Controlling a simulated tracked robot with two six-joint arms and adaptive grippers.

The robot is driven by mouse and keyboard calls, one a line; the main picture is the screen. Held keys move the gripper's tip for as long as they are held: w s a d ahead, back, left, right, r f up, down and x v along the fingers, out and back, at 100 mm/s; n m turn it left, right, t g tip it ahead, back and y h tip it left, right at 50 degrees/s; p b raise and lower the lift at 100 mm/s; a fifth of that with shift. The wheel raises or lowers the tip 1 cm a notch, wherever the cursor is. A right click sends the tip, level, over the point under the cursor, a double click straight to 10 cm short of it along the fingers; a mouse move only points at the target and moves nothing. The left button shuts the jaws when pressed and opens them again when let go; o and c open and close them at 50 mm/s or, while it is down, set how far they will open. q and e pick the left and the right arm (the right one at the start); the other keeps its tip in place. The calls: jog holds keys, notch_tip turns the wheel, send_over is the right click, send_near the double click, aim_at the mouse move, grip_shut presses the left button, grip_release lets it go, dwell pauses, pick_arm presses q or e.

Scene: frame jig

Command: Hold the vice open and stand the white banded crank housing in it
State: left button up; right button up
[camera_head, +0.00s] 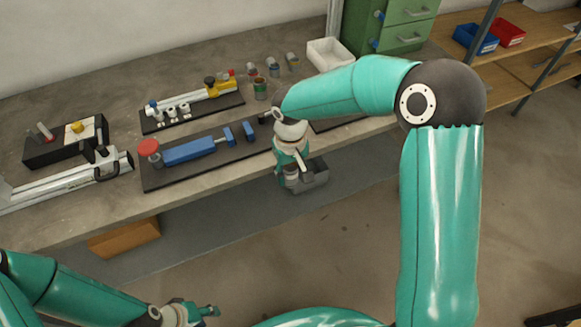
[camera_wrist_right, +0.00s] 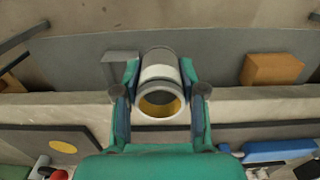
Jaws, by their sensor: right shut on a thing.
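The crank housing (camera_wrist_right: 158,80) is a short grey cylinder with a wide white band and a yellowish bore. My right gripper (camera_wrist_right: 160,100) is shut on it, one finger on each side. In the head view my right gripper (camera_head: 291,165) points down just off the table's front edge, and the housing is mostly hidden there.
A grey bin (camera_head: 312,180) is under my right gripper. A yellow device (camera_head: 215,89) on a dark plate and several small cans stand behind the vice. A white tray (camera_head: 328,54) and green drawers (camera_head: 390,28) are at the back. A silver rail (camera_head: 65,183) lies left.

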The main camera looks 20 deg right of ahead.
jog(key=shift+s+r, duration=0.2)
jog(key=shift+r, duration=0.75)
jog(key=shift+w+f, duration=0.1)
